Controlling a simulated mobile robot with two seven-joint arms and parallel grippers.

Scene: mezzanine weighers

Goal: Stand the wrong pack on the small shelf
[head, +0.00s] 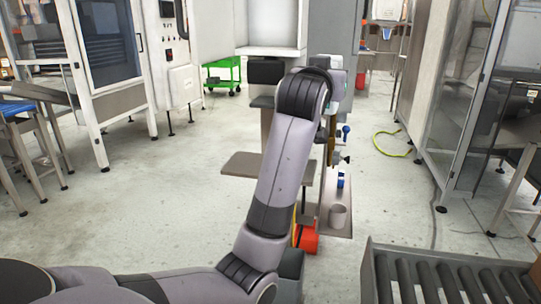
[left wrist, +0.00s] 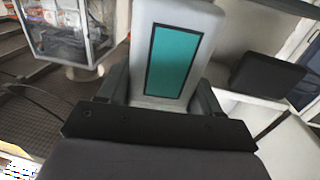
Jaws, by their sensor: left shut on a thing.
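In the left wrist view, my left gripper (left wrist: 162,92) is shut on a pale grey pack (left wrist: 190,18) with a teal, black-edged label. The pack stands up between the two dark fingers; its lower end is hidden by the gripper. In the head view my left arm covers the gripper; a small pale and greenish shape (head: 337,78) shows beside the wrist, and I cannot tell if it is the pack. A flat taupe shelf (head: 240,163) shows left of the arm, its right part hidden behind the arm. My right gripper is in neither view.
A roller conveyor (head: 450,284) stands at the bottom right. A low base plate (head: 340,192) carries a grey cup (head: 338,215), near an orange thing (head: 307,239). A glazed cabinet (head: 450,110) stands right, a green cart (head: 222,76) behind. Floor left of the shelf is clear.

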